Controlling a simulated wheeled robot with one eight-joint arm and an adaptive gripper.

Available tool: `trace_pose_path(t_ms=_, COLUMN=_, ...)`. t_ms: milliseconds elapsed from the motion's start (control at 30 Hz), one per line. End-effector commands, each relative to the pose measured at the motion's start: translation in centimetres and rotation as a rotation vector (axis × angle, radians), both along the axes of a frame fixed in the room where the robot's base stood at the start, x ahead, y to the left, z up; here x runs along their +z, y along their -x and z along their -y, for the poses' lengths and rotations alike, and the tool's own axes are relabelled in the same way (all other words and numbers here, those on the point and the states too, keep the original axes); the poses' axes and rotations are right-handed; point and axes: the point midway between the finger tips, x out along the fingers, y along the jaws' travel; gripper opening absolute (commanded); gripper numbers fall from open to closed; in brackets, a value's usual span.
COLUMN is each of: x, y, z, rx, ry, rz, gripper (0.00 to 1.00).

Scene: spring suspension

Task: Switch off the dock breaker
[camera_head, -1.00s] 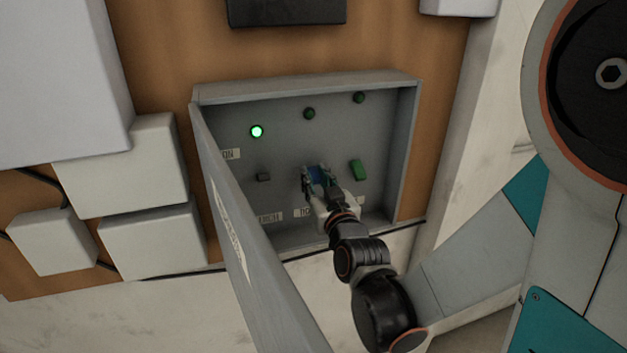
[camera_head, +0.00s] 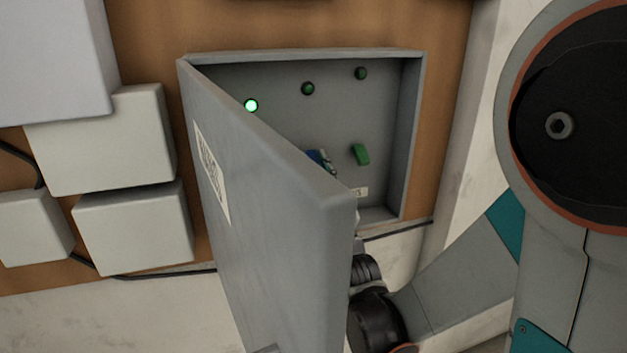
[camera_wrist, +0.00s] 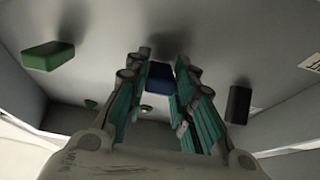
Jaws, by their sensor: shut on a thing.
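The grey breaker box (camera_head: 412,140) is on the wall, its door (camera_head: 270,200) standing partly open across its left and lower front. My gripper (camera_head: 325,162) is inside the box, mostly hidden by the door. In the wrist view my gripper (camera_wrist: 158,105) has its fingers on either side of the middle blue switch (camera_wrist: 159,76), shut on it. A bit of the blue switch shows in the head view (camera_head: 315,156). A green switch (camera_head: 361,154) is to its right. A dark switch (camera_wrist: 238,104) shows in the wrist view. The middle switch's label is hidden.
The left lamp (camera_head: 251,105) glows bright green; the middle lamp (camera_head: 308,88) and right lamp (camera_head: 361,73) are dark green. The door's free edge is close to my arm. Pale boxes (camera_head: 135,228) and cables are on the wall to the left.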

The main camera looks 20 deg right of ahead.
Motion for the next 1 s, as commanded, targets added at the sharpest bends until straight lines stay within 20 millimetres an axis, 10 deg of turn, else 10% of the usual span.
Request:
trace_pose_path(t_ms=433, x=-0.09, y=0.01, z=0.0, rx=0.0, ry=0.0, rz=0.022, gripper=0.0)
trace_pose_path(t_ms=467, x=-0.09, y=0.01, z=0.0, rx=0.0, ry=0.0, rz=0.022, gripper=0.3)
trace_pose_path(t_ms=533, x=-0.09, y=0.01, z=0.0, rx=0.0, ry=0.0, rz=0.022, gripper=0.43)
trace_pose_path(t_ms=1000, x=-0.57, y=0.91, z=0.0, rx=0.0, ry=0.0, rz=0.022, gripper=0.43)
